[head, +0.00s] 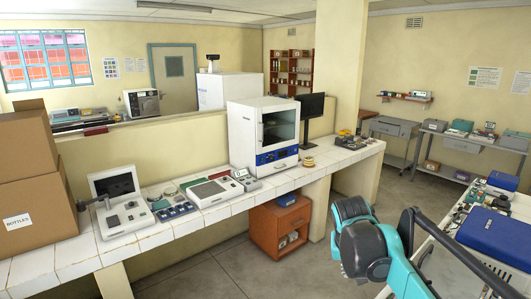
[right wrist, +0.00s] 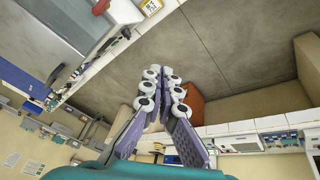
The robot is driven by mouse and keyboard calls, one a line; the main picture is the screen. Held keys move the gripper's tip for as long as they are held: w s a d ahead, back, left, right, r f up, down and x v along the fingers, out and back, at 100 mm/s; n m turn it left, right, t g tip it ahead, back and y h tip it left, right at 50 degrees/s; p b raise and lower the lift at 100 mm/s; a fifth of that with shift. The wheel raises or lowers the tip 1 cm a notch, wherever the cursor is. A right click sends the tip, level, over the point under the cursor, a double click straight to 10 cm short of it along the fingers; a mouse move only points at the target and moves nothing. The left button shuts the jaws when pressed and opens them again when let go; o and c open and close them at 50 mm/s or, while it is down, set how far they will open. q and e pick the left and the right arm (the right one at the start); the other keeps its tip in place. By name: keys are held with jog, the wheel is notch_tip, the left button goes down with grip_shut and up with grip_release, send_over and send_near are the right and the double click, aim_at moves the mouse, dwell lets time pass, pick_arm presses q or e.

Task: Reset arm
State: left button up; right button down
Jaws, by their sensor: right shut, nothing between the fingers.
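My right arm (head: 385,245), teal and dark grey, is raised at the lower right of the head view, over the floor between the long bench and the right-hand table. In the right wrist view, my right gripper (right wrist: 164,88) has its purple fingers with white-and-black joints drawn together. It is shut and empty, and nothing touches its tips. The culture incubator (head: 263,132), a white box with a dark window and blue lower panel, stands on the bench well away from the arm. Its door looks closed. My left gripper is not in view.
The white-tiled bench (head: 140,245) carries several instruments, with cardboard boxes (head: 38,185) at its left end. An orange cabinet (head: 278,226) stands below it. The right-hand table (head: 441,269) holds a blue case (head: 495,236) close to my arm. The grey floor (head: 225,266) between is clear.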

jog(key=s+a+f+n+t+y+b, duration=0.2)
jog(key=s+f+b, duration=0.7)
jog(key=s+f, duration=1.1)
jog(key=shift+a+f+n+t, duration=0.3)
jog(key=shift+a+f+t, duration=0.45)
jog(key=shift+a, duration=0.2)
